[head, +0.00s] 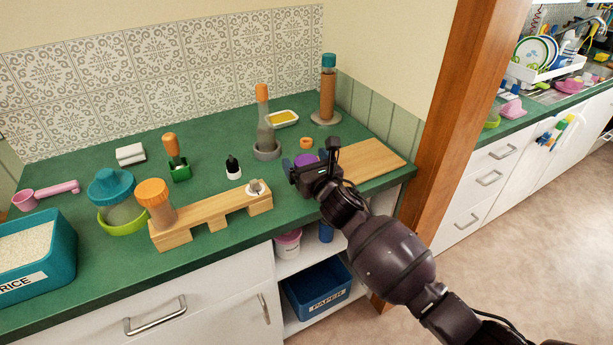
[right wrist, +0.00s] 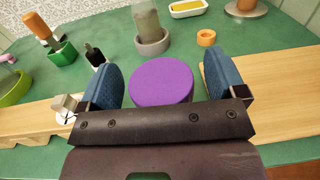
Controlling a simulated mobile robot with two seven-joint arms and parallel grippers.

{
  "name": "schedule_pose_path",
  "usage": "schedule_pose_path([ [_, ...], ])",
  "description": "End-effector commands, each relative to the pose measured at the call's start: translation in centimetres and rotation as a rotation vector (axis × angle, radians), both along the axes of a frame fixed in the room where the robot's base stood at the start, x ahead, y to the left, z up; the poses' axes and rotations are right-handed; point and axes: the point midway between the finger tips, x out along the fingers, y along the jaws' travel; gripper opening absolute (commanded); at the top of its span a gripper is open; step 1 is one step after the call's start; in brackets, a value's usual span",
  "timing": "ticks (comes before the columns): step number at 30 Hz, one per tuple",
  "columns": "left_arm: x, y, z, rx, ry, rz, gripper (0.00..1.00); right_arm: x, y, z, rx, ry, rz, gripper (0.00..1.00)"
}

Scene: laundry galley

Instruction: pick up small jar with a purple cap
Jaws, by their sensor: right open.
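The small jar with a purple cap (right wrist: 162,80) stands on the green counter. In the right wrist view its round purple cap shows between the two blue finger pads of my right gripper (right wrist: 163,85). The pads are spread, with a gap on each side of the cap. In the head view only part of the purple cap (head: 305,160) shows behind my right gripper (head: 316,170); the jar's body is hidden. My left gripper is in neither view.
A wooden rack (head: 210,218) holding an orange-capped jar (head: 154,192) lies left of my gripper. A wooden board (head: 372,160) lies to the right. An orange ring (head: 306,143) and a bottle in a grey holder (head: 266,150) stand behind. A wooden post (head: 455,120) rises at the counter's right end.

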Motion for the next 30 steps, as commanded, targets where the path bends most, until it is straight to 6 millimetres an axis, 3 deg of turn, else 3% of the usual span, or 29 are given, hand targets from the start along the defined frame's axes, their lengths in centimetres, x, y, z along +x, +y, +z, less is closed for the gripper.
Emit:
schedule_pose_path([
  [3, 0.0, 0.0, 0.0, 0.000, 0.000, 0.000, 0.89, 0.0, 0.0, 0.0, 0.000, 0.000, 0.000, 0.90],
  [15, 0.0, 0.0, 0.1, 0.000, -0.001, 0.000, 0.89, 0.0, 0.0, 0.0, 0.000, 0.000, 0.000, 0.28],
  [25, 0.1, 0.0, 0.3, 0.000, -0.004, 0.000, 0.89, 0.0, 0.0, 0.6, 0.000, -0.003, 0.000, 0.27],
  [30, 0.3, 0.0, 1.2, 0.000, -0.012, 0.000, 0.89, 0.0, 0.0, 3.1, -0.001, -0.008, 0.002, 0.27],
])
